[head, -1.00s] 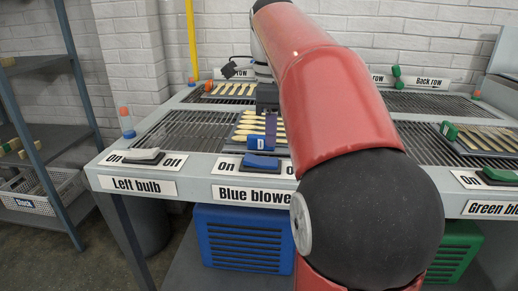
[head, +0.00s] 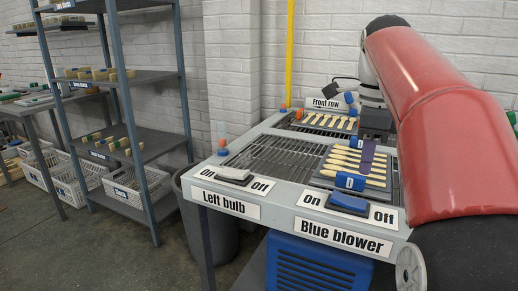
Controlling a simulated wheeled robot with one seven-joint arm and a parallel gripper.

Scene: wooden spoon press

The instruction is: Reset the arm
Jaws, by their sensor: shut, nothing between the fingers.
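My red arm (head: 425,100) reaches in from the right over the grey bench. My gripper (head: 366,163), with a dark body and purple fingers, points down above a tray of wooden spoons (head: 345,160). Its fingers are shut with nothing between them. I cannot tell whether the fingertips touch the spoons. A blue block marked "D" (head: 350,181) is at the tray's front edge, just before the fingertips. My arm hides the right part of the bench.
The bench front has a white left bulb switch (head: 233,176) and a blue blower switch (head: 348,203). Another spoon tray (head: 325,122) is at the back. A shelf rack (head: 125,140) with crates stands left, with a grey bin (head: 215,220) beside the bench. Floor at lower left is clear.

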